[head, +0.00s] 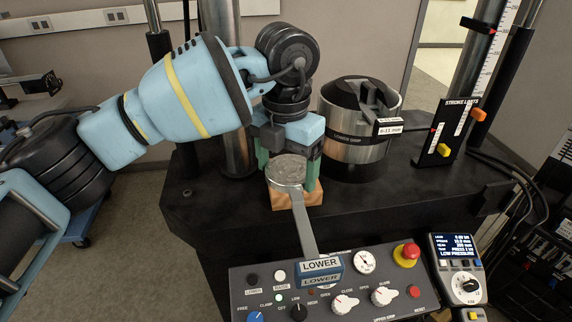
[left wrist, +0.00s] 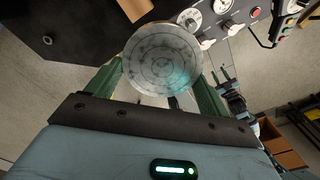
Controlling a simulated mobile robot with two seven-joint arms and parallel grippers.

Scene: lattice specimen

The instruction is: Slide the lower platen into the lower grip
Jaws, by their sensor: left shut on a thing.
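The lower platen is a round grey disc with concentric rings (head: 286,170), face towards the camera. My left gripper (head: 289,180), with green fingers, is shut on it, one finger on each side. A flat grey bar (head: 304,225) runs from the disc towards a blue block marked LOWER (head: 321,266), above the control panel. In the left wrist view the disc (left wrist: 163,58) sits between the fingers. The lower grip (head: 355,150), a silver cylinder with a dark slotted top, stands right of my gripper, apart from the platen.
An orange-brown wooden block (head: 284,200) is below the platen on the black machine table (head: 215,215). A control panel (head: 335,290) with knobs and a red stop button (head: 406,253) is in front. A stroke limits plate (head: 447,130) and a steel column (head: 222,50) stand nearby.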

